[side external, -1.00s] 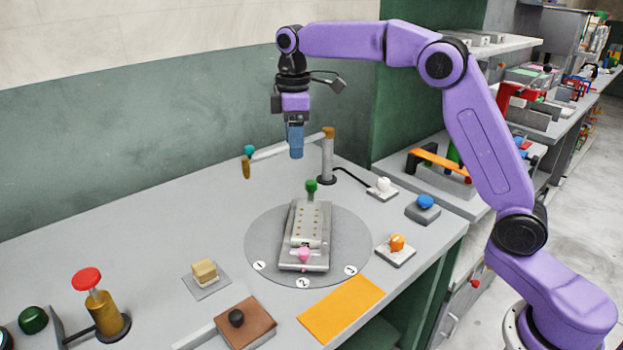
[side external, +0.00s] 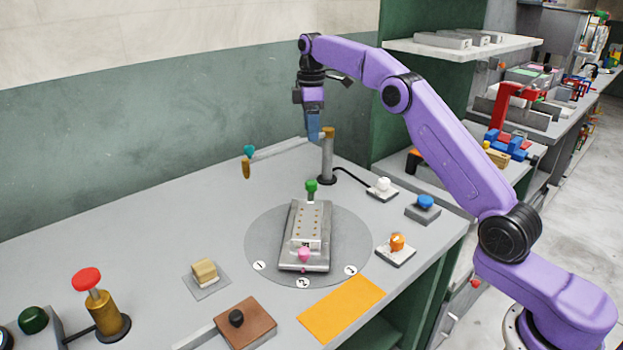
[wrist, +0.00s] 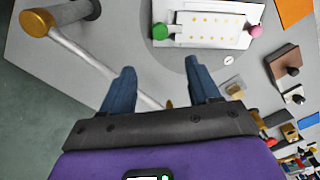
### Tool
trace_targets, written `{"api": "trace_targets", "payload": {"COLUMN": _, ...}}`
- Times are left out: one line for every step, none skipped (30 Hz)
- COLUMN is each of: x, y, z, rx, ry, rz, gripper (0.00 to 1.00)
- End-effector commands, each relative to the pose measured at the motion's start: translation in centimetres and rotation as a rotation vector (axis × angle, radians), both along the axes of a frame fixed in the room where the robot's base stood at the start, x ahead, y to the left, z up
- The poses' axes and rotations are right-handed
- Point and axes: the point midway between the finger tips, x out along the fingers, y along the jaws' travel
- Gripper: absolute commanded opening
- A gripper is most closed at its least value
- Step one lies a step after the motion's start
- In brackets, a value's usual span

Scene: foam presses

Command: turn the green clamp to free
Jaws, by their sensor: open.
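The green clamp (side external: 311,188) is a small knob at the far end of a grey metal block (side external: 297,262) on a round turntable (side external: 268,255). It also shows in the wrist view (wrist: 160,31), at the top middle, beside the white drilled plate. A pink knob (side external: 304,254) is at the near end of the block. My gripper (side external: 313,138) has blue fingers. It is in the air above and behind the green clamp, near the brass-topped post. In the wrist view its fingers (wrist: 158,82) are spread apart with nothing between them. The fingertips are clear of the clamp.
A brass-topped post (side external: 328,155) with a pale swing arm stands behind the turntable, close to my gripper. White (side external: 383,187), blue (side external: 425,204) and orange (side external: 396,245) knobs stand right of the turntable. An orange mat (side external: 342,309) lies in front. The table left of the turntable is mostly clear.

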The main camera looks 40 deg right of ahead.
Motion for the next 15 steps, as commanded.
{"api": "trace_targets", "payload": {"x": -0.1, "y": 0.0, "z": -0.4, "rx": 0.000, "ry": 0.001, "rz": 0.000, "gripper": 0.61}}
{"api": "trace_targets", "payload": {"x": -0.1, "y": 0.0, "z": -0.7, "rx": 0.000, "ry": 0.002, "rz": 0.000, "gripper": 0.61}}
{"api": "trace_targets", "payload": {"x": -0.1, "y": 0.0, "z": -1.0, "rx": 0.000, "ry": 0.002, "rz": -0.001, "gripper": 0.61}}
{"api": "trace_targets", "payload": {"x": -0.2, "y": 0.0, "z": -1.3, "rx": 0.000, "ry": 0.001, "rz": -0.001, "gripper": 0.61}}
{"api": "trace_targets", "payload": {"x": -0.1, "y": 0.0, "z": -1.8, "rx": 0.000, "ry": 0.004, "rz": -0.001, "gripper": 0.61}}
{"api": "trace_targets", "payload": {"x": -0.1, "y": 0.0, "z": -2.3, "rx": 0.000, "ry": 0.002, "rz": -0.001, "gripper": 0.61}}
{"api": "trace_targets", "payload": {"x": -0.1, "y": 0.0, "z": -2.7, "rx": -0.001, "ry": 0.003, "rz": -0.001, "gripper": 0.61}}
{"api": "trace_targets", "payload": {"x": -0.1, "y": 0.0, "z": -3.1, "rx": 0.000, "ry": 0.002, "rz": -0.001, "gripper": 0.61}}
{"api": "trace_targets", "payload": {"x": -0.1, "y": -0.1, "z": -3.6, "rx": 0.000, "ry": 0.002, "rz": -0.002, "gripper": 0.61}}
{"api": "trace_targets", "payload": {"x": -0.2, "y": -0.1, "z": -4.0, "rx": 0.000, "ry": 0.001, "rz": -0.002, "gripper": 0.61}}
{"api": "trace_targets", "payload": {"x": -0.2, "y": -0.1, "z": -4.6, "rx": -0.001, "ry": 0.003, "rz": -0.002, "gripper": 0.61}}
{"api": "trace_targets", "payload": {"x": -0.2, "y": 0.0, "z": -5.4, "rx": 0.000, "ry": 0.004, "rz": -0.002, "gripper": 0.61}}
{"api": "trace_targets", "payload": {"x": -0.1, "y": -0.1, "z": -5.9, "rx": 0.000, "ry": 0.004, "rz": -0.002, "gripper": 0.61}}
{"api": "trace_targets", "payload": {"x": -0.2, "y": 0.0, "z": -6.5, "rx": 0.000, "ry": 0.004, "rz": -0.002, "gripper": 0.61}}
{"api": "trace_targets", "payload": {"x": -0.2, "y": 0.0, "z": -7.3, "rx": 0.000, "ry": 0.004, "rz": -0.002, "gripper": 0.61}}
